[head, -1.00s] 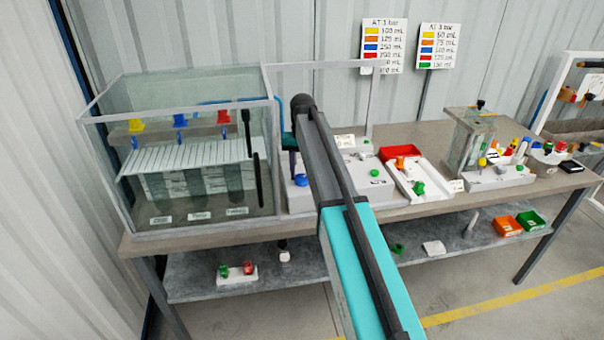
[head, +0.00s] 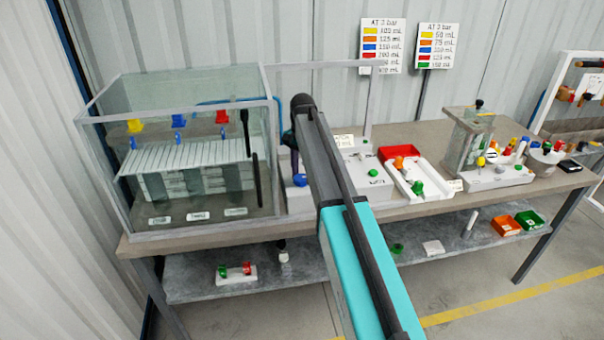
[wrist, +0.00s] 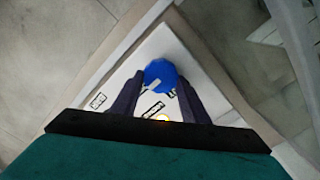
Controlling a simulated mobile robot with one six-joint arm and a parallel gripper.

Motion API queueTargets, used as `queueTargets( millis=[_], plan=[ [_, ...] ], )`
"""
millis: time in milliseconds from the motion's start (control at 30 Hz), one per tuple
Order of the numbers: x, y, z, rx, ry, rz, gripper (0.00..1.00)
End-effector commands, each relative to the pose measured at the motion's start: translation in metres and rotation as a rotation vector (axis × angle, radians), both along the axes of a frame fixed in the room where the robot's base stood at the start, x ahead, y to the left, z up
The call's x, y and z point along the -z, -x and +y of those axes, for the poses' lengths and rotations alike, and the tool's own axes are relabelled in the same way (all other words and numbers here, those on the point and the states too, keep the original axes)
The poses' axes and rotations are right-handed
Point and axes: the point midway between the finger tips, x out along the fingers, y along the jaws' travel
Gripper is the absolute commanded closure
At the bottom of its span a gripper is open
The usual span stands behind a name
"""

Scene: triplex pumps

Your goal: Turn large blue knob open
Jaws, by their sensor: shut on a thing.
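The large blue knob (head: 300,180) sits on a white panel, left of my arm in the head view. In the wrist view the round blue knob (wrist: 160,72) shows between the two dark fingertips, with a pale mark on it. My gripper (wrist: 159,77) is shut on the knob, one finger on each side. In the head view my arm link hides much of the panel, and the fingers show only as a small dark shape above the knob.
A glass tank (head: 180,155) stands close on the left. Green knobs sit on the panel to the right, beside a red-and-white tray (head: 418,178). A lower shelf (head: 330,262) holds small parts. Tank walls and a frame post flank my gripper.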

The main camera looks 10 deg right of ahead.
Motion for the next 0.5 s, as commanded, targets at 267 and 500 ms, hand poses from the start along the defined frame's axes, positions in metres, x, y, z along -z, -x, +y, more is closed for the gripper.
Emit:
queueTargets(
  millis=[267, 500],
  plan=[
    [-0.0008, -0.0007, 0.0003, 0.006, 0.001, -0.002, 0.81],
    [-0.0006, -0.0004, 0.0004, 0.005, 0.000, -0.001, 0.40]
  ],
)
